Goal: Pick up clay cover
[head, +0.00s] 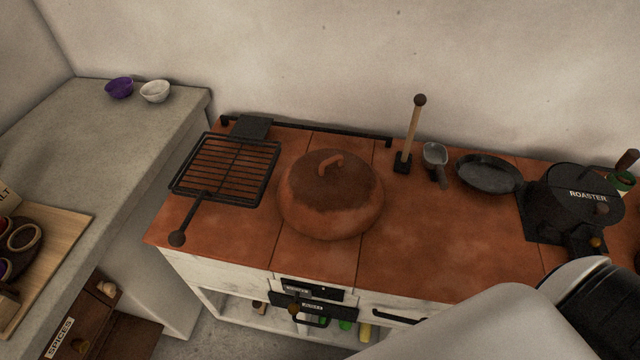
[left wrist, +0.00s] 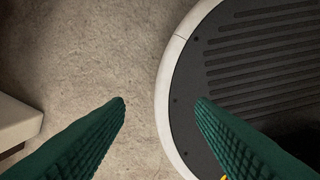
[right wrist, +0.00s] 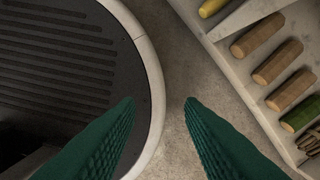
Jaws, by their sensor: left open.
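The clay cover (head: 330,205) is a wide reddish-brown dome, darker and sooty on top. It sits on the terracotta counter in the middle of the head view. A small arched clay handle (head: 322,160) stands on its top. What lies under the cover is hidden. My left gripper (left wrist: 160,101) is open and empty over the floor and the edge of my base, far from the cover. My right gripper (right wrist: 160,101) is open and empty, also pointing down at the floor. Neither gripper shows in the head view; one of my arm links covers its lower right.
A wire grill rack (head: 232,165) stands left of the cover. A wooden-handled tool (head: 413,130), a scoop (head: 435,155), a black pan (head: 488,174) and a black roaster (head: 571,195) stand to its right. The counter (head: 430,250) in front is clear. Several logs (right wrist: 276,62) lie on a shelf.

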